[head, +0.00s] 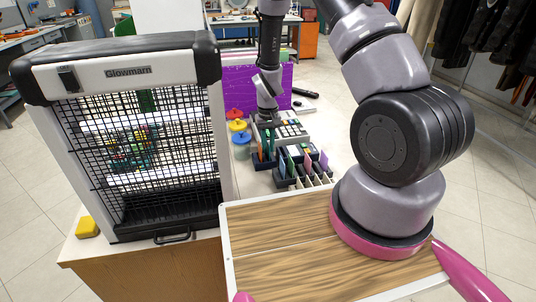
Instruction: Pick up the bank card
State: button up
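I cannot make out for certain which thing is the bank card. Several thin coloured cards (307,162), among them green, orange and purple ones, stand upright in dark slotted holders (287,183) on the counter. My gripper (267,112) points down at the far part of the counter, beyond these holders and close to the grey keyed device. It is small and dark in this view, and its fingertips are hard to separate from what is behind them. I cannot see whether it holds anything.
A Glowmarn heater cabinet (140,72) with a wire grille stands at left. Red, yellow and blue lidded jars (240,140) stand near a grey keyed device (291,131). A purple panel (228,101) rises behind.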

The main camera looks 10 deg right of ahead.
jog(key=shift+f, duration=0.25)
grip_shut()
notch_tip(320, 180, up, 10)
jog(key=shift+r, duration=0.1)
dwell(0.4)
